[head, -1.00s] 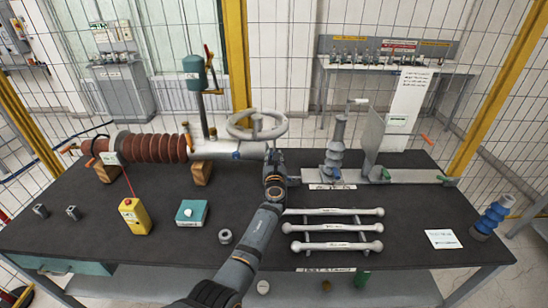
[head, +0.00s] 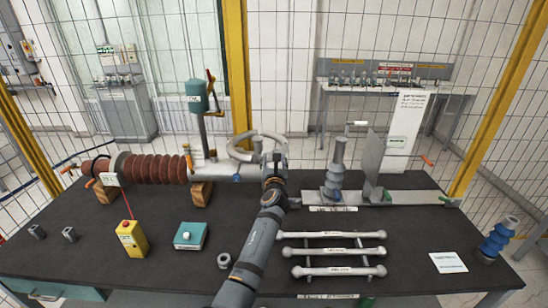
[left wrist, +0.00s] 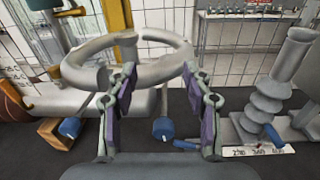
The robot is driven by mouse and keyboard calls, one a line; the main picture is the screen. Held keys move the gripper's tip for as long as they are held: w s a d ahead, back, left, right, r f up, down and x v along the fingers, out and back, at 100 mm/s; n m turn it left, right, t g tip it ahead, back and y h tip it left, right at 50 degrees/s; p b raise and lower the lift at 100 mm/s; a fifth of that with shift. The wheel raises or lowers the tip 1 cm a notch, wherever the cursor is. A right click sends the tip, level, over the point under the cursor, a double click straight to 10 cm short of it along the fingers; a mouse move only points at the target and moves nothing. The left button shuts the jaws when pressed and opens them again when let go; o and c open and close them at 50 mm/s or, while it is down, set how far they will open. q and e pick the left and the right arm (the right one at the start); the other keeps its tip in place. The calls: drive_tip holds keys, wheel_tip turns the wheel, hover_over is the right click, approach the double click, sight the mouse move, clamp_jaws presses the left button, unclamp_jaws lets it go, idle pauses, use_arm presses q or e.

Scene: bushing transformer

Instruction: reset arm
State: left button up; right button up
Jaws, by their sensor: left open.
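My left gripper (head: 274,158) is over the dark table, at the right edge of the grey handwheel (head: 241,147) in the head view. In the left wrist view the gripper (left wrist: 158,72) is open, its two purple-padded fingers apart. The handwheel (left wrist: 80,75) shows behind and between the fingers, its rim crossing the fingertip area. I cannot tell whether it touches them. Nothing is gripped. My right gripper is not in view.
A brown ribbed bushing (head: 150,169) lies left on wooden blocks. A grey ribbed post (head: 335,175) stands right. A yellow box (head: 132,238), teal box (head: 190,236) and white rods (head: 335,252) lie in front. Wire fencing encloses the table.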

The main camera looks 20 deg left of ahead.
use_arm(q)
drive_tip(key=shift+r, duration=1.25)
